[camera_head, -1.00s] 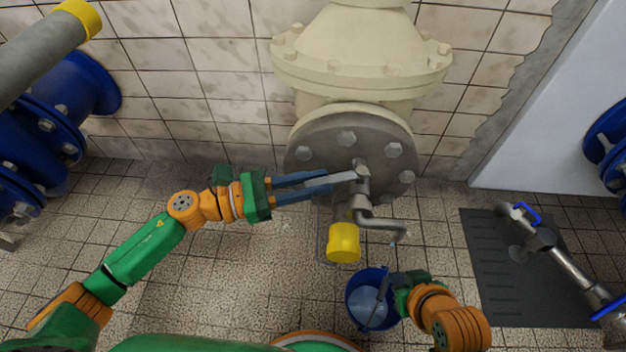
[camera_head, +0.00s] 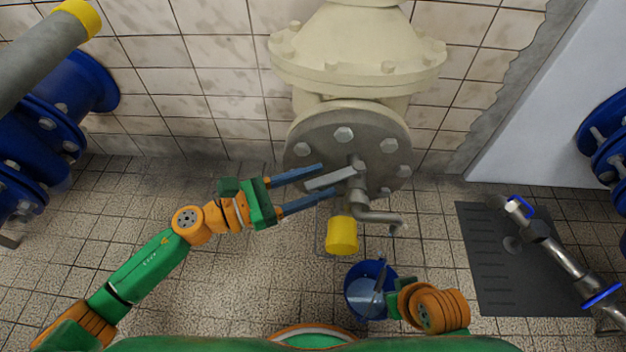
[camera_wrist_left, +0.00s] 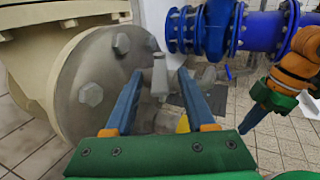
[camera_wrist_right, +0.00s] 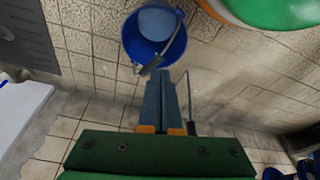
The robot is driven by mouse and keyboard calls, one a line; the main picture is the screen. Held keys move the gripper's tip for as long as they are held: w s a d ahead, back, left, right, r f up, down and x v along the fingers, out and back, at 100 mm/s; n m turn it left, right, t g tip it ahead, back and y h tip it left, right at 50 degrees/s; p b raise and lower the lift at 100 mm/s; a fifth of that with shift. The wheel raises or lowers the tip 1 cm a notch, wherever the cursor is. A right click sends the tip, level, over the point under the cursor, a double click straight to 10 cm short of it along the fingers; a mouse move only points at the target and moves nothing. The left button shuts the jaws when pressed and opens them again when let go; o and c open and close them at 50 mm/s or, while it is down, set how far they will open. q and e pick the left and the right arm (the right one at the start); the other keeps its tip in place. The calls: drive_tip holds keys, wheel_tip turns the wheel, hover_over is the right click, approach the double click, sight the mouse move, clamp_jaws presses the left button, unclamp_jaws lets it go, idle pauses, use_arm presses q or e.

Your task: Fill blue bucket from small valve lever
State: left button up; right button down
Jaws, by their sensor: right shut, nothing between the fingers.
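The small grey valve lever (camera_head: 330,178) sits on a tap at the centre of the round flange, and its bent spout (camera_head: 385,217) points right. My left gripper (camera_head: 328,180) is open, its blue fingers apart on either side of the lever, as the left wrist view (camera_wrist_left: 162,85) also shows. The blue bucket (camera_head: 349,291) stands on the floor in front of the spout, with a pale surface inside that could be water. My right gripper (camera_wrist_right: 167,90) is shut and empty beside the bucket's handle (camera_wrist_right: 152,64); I cannot tell whether they touch.
A yellow cap (camera_head: 342,236) hangs below the flange, between lever and bucket. A dark mat (camera_head: 488,262) with a metal pipe and blue-handled tap (camera_head: 517,206) lies at right. Large blue pipes (camera_head: 75,85) stand at left.

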use_arm(q)
drive_tip(key=v, duration=0.7)
use_arm(e)
drive_tip(key=shift+s+r, duration=0.2)
drive_tip(key=shift+r, duration=0.45)
idle(0.5)
